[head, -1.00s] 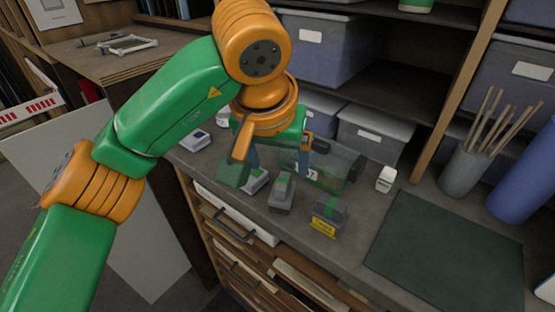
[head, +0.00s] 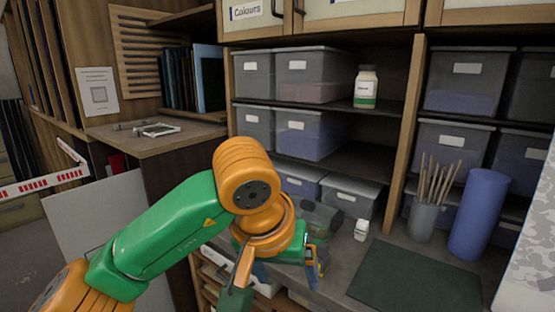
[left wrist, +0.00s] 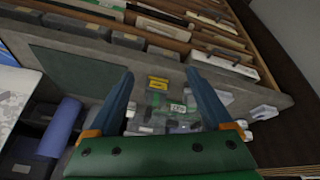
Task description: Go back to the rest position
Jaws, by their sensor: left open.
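My left gripper (head: 280,284) is over the worktop at the lower middle of the head view, pointing down. In the left wrist view, its two blue fingers (left wrist: 160,76) are spread wide with nothing between them touching either finger. Beyond the fingers are a yellow-labelled block (left wrist: 158,83) and a clear container (left wrist: 182,108). In the head view, my left arm hides much of the worktop's left part. My right gripper is in neither view.
A dark green mat (head: 415,278) lies on the worktop, with a small white bottle (head: 361,230) behind its left corner. A blue roll (head: 478,215) and a grey cup of sticks (head: 422,221) stand at right. A green-and-white bottle (head: 366,88) stands on the shelf among grey bins.

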